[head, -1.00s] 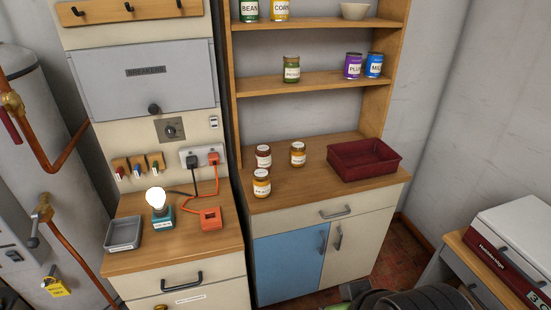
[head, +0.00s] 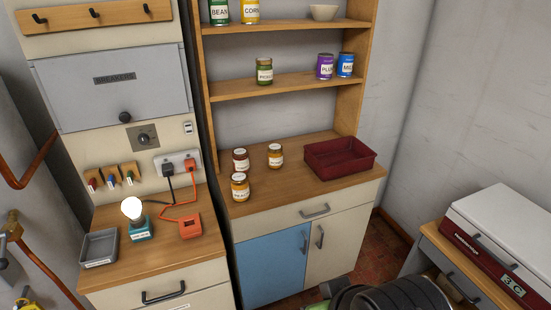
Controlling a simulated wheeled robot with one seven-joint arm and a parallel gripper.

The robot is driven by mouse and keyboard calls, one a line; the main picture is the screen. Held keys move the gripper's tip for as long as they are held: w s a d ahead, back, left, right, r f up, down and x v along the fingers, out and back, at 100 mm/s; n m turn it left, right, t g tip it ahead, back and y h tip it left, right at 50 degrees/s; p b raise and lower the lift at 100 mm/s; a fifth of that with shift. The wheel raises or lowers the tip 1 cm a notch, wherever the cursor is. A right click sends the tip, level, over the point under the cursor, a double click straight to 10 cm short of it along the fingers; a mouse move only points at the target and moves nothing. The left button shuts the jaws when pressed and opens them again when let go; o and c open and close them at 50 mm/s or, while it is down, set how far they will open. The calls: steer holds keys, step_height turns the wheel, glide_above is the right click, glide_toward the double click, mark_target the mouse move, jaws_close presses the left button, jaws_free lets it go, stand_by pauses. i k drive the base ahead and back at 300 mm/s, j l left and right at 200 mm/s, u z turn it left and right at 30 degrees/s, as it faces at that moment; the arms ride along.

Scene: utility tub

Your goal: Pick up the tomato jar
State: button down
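Three small jars stand upright on the wooden counter (head: 285,188) of the cabinet. The one at the back left (head: 241,160) has dark red contents and a white label; it looks like the tomato jar, but its label is too small to read. An orange jar (head: 275,155) stands to its right. Another orange jar (head: 240,187) stands in front of it, close by. My gripper is not in view; only dark rounded parts, likely of my arm, show at the bottom edge, apart from the jars.
A dark red tray (head: 341,157) sits on the counter's right. A shelf above holds a green jar (head: 264,72), a purple can (head: 325,67) and a blue can (head: 345,65). A lit lamp (head: 134,212) stands left. The counter's front middle is clear.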

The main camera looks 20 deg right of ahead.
mark_target(240, 156)
steer(key=i+l+u, duration=1.2)
steer(key=l+u, duration=0.2)
